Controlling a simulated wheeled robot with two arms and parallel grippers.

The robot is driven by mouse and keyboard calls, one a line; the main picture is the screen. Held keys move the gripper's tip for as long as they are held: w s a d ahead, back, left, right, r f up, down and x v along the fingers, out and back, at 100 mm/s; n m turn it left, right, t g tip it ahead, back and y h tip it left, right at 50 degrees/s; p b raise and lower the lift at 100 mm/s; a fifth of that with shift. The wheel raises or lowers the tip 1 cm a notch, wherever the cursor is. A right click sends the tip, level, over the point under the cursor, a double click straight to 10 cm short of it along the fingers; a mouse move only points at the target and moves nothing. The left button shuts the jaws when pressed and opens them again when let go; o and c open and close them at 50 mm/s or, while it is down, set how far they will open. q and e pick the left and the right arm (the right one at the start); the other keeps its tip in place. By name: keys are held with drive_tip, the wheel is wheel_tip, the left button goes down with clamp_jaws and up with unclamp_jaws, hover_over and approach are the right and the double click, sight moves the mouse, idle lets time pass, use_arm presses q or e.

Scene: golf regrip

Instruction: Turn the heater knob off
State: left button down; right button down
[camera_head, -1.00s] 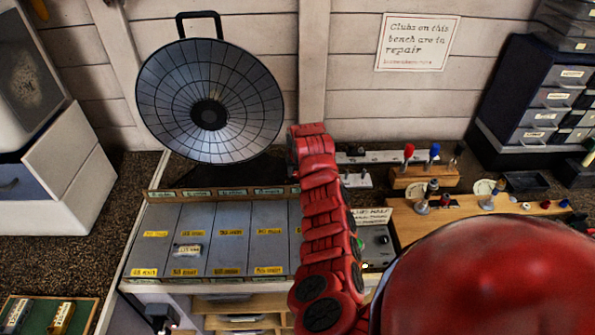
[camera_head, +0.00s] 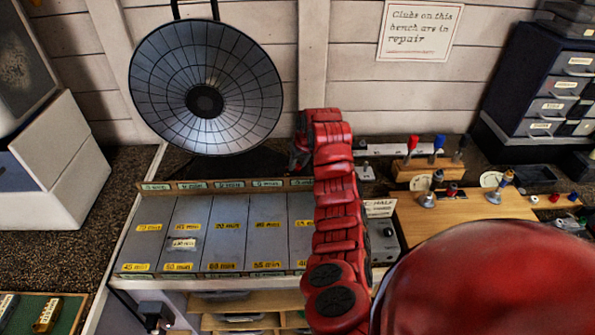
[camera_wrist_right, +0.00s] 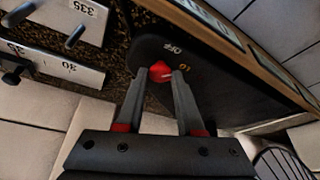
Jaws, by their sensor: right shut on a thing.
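The heater (camera_head: 206,87), a round dark dish with a wire grille, stands at the back of the bench. Its knob (camera_wrist_right: 160,71) is small and red with a pale pointer line, and sits on the heater's black base (camera_wrist_right: 215,75) in the right wrist view. My right gripper (camera_wrist_right: 160,77) is shut on the knob, one finger on each side. In the head view my right gripper (camera_head: 297,157) is beside the heater's base, and the knob is hidden there. My left gripper is not in view.
A grey panel (camera_head: 205,240) with minute labels lies in front of the heater. A wooden block with red and blue handled tools (camera_head: 425,165) stands to the right. Racks with pegs (camera_wrist_right: 60,70) are close to my right gripper. A drawer cabinet (camera_head: 545,95) is at far right.

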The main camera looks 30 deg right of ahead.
drive_tip(key=n+b, duration=0.1)
drive_tip(key=b, duration=0.1)
drive_tip(key=n+y+b, duration=0.1)
drive_tip(key=n+b, duration=0.1)
drive_tip(key=n+y+b, duration=0.1)
drive_tip(key=n+b, duration=0.1)
drive_tip(key=b, duration=0.1)
drive_tip(key=shift+d+f, duration=0.2)
drive_tip(key=shift+d, duration=0.1)
drive_tip(key=shift+w+r+n+g+y+b, duration=0.15)
drive_tip(key=shift+n+y+b, duration=0.15)
drive_tip(key=shift+n+b, duration=0.45)
drive_tip(key=shift+s+r+n+g+y+b, duration=0.15)
drive_tip(key=shift+n+y+b, duration=0.15)
drive_tip(key=shift+n+b, duration=0.45)
drive_tip(key=shift+w+n, duration=0.1)
drive_tip(key=shift+n, duration=0.3)
drive_tip(key=c, duration=0.5)
unclamp_jaws()
drive_tip(key=shift+c, duration=0.2)
